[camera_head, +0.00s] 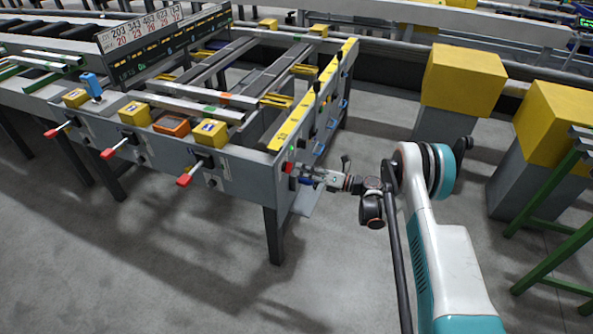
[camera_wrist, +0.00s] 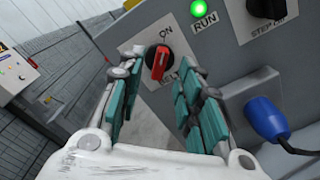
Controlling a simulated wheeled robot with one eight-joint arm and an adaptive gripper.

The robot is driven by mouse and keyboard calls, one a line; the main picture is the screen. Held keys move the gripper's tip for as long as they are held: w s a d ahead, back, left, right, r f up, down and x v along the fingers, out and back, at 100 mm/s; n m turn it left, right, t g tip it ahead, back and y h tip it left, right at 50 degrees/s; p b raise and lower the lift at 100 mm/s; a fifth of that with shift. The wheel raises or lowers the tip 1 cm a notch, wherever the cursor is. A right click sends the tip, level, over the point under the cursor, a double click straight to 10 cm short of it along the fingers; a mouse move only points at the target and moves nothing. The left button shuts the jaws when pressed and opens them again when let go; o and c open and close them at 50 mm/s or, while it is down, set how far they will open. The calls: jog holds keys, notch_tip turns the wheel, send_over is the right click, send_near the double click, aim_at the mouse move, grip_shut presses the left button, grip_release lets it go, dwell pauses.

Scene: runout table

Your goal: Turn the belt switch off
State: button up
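The belt switch (camera_wrist: 159,63) is a red knob on a round black base in the wrist view. The word ON is printed above it, and a label below, partly hidden, seems to read BELT. The knob stands nearly upright, pointing toward ON. My gripper (camera_wrist: 160,88) is open, with one teal-padded finger on each side below the knob and nothing held. I see no contact with the knob. In the head view my gripper (camera_head: 308,174) is at the table's near right corner, where the switch (camera_head: 288,167) is a small red spot.
A lit green RUN lamp (camera_wrist: 199,8) and a black knob (camera_wrist: 270,7) are above and right of the switch. A blue plug (camera_wrist: 266,118) with a cable sticks out near the right finger. The runout table (camera_head: 245,173) extends left; open floor lies in front.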

aim_at(288, 167)
jog(key=shift+x, duration=1.5)
grip_shut()
